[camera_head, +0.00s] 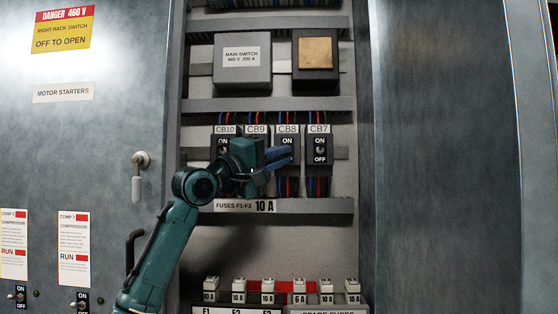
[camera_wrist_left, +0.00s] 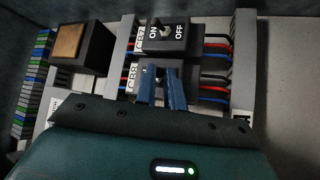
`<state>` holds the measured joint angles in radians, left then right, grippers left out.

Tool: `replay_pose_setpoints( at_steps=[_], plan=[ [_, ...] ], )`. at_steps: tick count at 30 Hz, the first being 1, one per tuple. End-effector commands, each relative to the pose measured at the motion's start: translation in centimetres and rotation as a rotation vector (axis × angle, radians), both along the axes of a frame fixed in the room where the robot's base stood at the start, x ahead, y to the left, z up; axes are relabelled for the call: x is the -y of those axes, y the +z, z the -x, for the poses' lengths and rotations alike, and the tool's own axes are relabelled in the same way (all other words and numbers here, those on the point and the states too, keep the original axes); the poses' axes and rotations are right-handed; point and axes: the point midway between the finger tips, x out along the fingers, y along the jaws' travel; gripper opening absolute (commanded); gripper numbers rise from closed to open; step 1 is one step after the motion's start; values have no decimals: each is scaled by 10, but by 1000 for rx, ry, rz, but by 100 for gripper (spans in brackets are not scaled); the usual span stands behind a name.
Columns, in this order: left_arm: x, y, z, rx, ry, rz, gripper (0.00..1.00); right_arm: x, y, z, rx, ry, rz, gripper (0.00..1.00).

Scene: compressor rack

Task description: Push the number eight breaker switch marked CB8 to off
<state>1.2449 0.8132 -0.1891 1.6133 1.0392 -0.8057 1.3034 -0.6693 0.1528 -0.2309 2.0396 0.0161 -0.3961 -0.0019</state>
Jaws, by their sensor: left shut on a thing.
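The CB8 breaker (camera_head: 289,142) is a dark block under its white CB8 label in the head view, third in the row. In the left wrist view the CB8 breaker (camera_wrist_left: 143,68) lies directly beyond the fingers. My left gripper (camera_head: 285,157) reaches in from the left, its blue fingers at the front of CB8. In the left wrist view the left gripper (camera_wrist_left: 163,84) has its two fingers close together over the middle of CB8, shut on its switch. The fingers hide the switch lever, so its position cannot be seen. My right gripper is not in view.
CB7 (camera_head: 320,148) stands just right of CB8 with its lever visible. CB10 (camera_head: 221,143) is to the left; my gripper covers most of CB9. The main switch box (camera_head: 242,62) is above, and a fuse shelf (camera_head: 340,206) lies below. An open cabinet door (camera_head: 90,150) stands left.

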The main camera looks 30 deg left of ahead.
Motion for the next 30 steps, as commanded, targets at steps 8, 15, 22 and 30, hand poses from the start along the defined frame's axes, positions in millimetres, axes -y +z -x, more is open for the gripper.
replay_pose_setpoints(
  at_steps=[8, 15, 22, 30],
  plan=[
    [0, 0, -1, -4, 0, 0, 16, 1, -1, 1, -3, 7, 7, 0],
    [0, 0, 0, -5, 0, 1, 31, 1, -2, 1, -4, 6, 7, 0],
    [-1, -1, 2, -3, 0, 1, 31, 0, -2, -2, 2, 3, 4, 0],
    [-12, -18, 40, -2, 3, -2, 31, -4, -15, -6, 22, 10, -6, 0]
  ],
)
